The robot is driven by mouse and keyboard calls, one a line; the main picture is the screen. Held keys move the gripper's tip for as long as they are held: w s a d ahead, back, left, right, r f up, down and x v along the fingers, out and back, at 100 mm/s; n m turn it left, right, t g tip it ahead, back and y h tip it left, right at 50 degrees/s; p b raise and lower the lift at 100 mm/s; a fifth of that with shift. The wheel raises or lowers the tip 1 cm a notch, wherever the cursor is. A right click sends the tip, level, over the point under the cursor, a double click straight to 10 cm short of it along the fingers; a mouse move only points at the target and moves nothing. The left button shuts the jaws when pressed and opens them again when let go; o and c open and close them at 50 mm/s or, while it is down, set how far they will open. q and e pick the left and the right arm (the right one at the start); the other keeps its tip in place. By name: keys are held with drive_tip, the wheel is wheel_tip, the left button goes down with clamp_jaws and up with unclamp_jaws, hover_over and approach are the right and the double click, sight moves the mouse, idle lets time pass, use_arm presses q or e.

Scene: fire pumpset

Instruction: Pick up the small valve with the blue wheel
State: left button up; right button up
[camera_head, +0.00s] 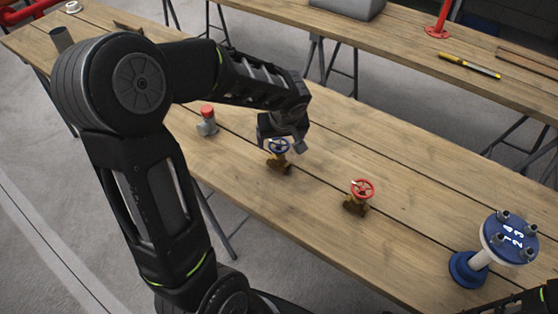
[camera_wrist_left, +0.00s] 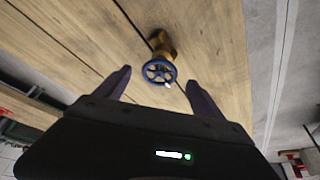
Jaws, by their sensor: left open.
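The small valve with the blue wheel (camera_head: 279,147) stands on the wooden table in the head view, with a brass-coloured body under the wheel. My left gripper (camera_head: 283,143) is right at the valve, its fingers partly hidden by the hand in the head view. In the left wrist view the blue wheel (camera_wrist_left: 159,70) lies just beyond and between the two open fingertips, apart from both fingers (camera_wrist_left: 158,78). The brass body (camera_wrist_left: 162,44) shows behind the wheel. My right gripper is not clearly in view.
A valve with a red wheel (camera_head: 361,190) stands to the right of the blue one. A grey fitting with a red cap (camera_head: 207,121) is to the left. A blue numbered flange piece (camera_head: 508,238) stands at the right. The wooden table (camera_head: 420,200) is clear between them.

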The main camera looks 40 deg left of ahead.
sight(279, 144)
use_arm(q)
drive_tip(key=p+x, duration=0.1)
drive_tip(key=x, duration=0.3)
drive_tip(key=shift+w+f, duration=0.1)
drive_tip(key=shift+f, duration=0.15)
drive_tip(key=shift+c, duration=0.6)
clamp_jaws()
idle(0.4)
drive_tip(key=shift+r, duration=0.1)
